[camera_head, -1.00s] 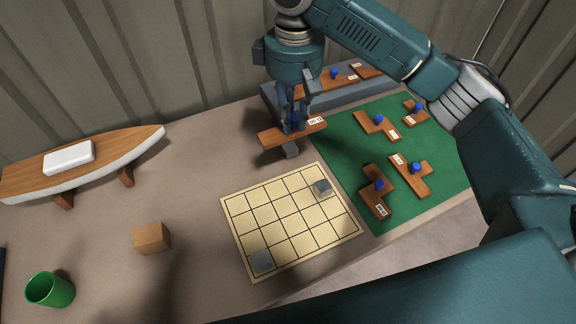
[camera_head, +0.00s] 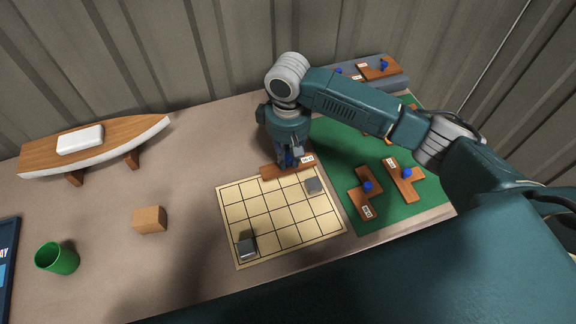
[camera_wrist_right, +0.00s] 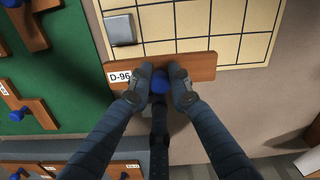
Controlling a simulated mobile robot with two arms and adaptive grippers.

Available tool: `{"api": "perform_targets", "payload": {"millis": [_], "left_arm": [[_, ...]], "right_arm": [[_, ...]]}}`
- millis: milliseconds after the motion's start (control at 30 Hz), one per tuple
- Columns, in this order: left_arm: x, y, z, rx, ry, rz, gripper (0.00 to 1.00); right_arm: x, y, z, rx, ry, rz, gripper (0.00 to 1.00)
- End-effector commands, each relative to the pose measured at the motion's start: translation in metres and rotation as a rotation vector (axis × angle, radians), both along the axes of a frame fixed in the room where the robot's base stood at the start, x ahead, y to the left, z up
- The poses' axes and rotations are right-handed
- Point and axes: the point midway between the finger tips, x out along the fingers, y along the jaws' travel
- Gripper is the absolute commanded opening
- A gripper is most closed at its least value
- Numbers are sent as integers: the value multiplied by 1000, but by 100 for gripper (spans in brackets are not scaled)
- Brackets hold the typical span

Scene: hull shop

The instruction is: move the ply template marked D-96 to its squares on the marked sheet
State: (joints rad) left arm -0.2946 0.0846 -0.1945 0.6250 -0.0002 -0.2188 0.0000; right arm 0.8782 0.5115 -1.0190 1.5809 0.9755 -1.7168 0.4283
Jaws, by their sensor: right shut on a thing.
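The ply template D-96 (camera_head: 270,173) is a straight brown bar with a white label and a blue knob. My right gripper (camera_head: 289,160) is shut on its knob, which also shows between the fingers in the right wrist view (camera_wrist_right: 161,84). The template lies over the far edge of the marked sheet (camera_head: 264,216), along its end row; I cannot tell whether it touches the sheet. In the right wrist view its D-96 label (camera_wrist_right: 120,77) is partly covered by a finger. The sheet is pale yellow with a black grid. My left gripper is not in view.
Grey blocks sit on the sheet, one near the template (camera_head: 313,185) and one at the near left (camera_head: 247,248). Other knobbed templates lie on the green mat (camera_head: 341,170) and the grey ledge (camera_head: 397,83). A wooden cube (camera_head: 149,220), green cup (camera_head: 57,258) and boat model (camera_head: 95,147) stand left.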

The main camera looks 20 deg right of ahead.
Motion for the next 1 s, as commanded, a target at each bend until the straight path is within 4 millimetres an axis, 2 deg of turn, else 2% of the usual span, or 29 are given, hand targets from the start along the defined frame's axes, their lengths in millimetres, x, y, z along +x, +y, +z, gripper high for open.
{"api": "perform_targets", "payload": {"millis": [133, 400, 833, 867, 900, 933, 1000], "left_arm": [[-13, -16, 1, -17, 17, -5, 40], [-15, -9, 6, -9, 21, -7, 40], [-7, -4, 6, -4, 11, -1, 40], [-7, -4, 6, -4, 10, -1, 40], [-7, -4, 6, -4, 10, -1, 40], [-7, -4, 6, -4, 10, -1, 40], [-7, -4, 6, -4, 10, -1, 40]], "right_arm": [[0, 1, -12, 0, 1, 0, 0], [0, 1, -48, 0, 1, 0, 0], [0, 1, -55, 1, 0, 0, 0], [0, 1, -54, 1, 0, 0, 24], [0, 1, -54, 1, 0, 0, 32], [0, 1, -54, 1, 0, 0, 37], [0, 1, -54, 1, 0, 0, 37]]}}
